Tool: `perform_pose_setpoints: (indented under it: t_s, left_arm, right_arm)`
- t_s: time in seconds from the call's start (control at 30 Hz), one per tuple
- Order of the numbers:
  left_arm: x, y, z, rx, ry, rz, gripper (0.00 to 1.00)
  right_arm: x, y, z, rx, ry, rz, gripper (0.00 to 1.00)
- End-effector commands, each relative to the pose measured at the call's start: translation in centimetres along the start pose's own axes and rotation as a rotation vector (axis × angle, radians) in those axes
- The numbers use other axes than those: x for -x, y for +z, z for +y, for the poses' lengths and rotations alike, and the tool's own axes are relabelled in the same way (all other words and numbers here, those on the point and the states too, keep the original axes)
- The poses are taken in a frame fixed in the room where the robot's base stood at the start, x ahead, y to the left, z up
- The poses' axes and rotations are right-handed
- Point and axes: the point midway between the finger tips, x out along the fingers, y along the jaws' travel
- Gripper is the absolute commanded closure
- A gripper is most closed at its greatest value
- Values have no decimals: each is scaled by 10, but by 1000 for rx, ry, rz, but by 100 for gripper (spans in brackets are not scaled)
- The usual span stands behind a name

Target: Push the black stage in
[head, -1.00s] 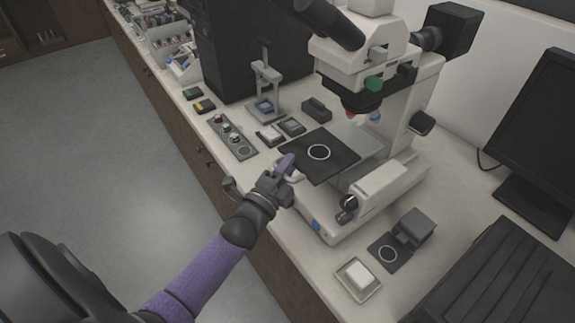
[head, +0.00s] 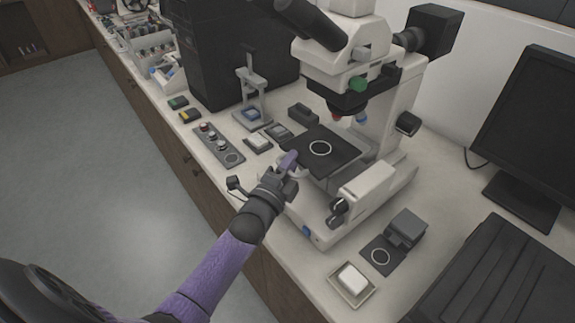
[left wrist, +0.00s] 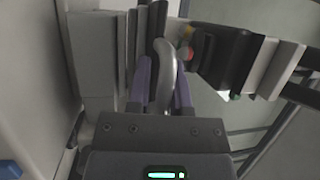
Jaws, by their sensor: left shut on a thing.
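The black stage (head: 341,154) is a flat dark plate with a white ring (head: 320,148) on it. It sits on the white microscope (head: 372,195), below the objectives (head: 350,112). My left gripper (head: 289,164) is at the stage's near left edge, with purple fingers. In the left wrist view the fingers are shut around a pale curved handle (left wrist: 166,62). In the head view the gripper mostly hides this handle. My right gripper is not in view.
A white dish (head: 352,284) and a dark plate with a block (head: 395,242) lie in front of the microscope. A grey strip with knobs (head: 220,148) and small boxes lie to the left.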

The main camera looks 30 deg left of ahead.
Motion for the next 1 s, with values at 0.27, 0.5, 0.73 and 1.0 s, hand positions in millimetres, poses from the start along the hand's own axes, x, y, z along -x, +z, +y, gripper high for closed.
perform_pose_setpoints:
  t_s: [0.27, 0.5, 0.73, 1.0]
  left_arm:
    - [-1, 0, -4, 0, -12, 1, 47]
    - [12, 0, -2, 0, -6, 1, 47]
    - [63, 0, -3, 2, -7, 0, 47]
    - [98, 1, -3, 0, -12, 0, 47]
  right_arm:
    - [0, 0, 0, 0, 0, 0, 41]
    - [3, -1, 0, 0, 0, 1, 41]
    - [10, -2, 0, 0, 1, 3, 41]
    - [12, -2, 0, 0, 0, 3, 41]
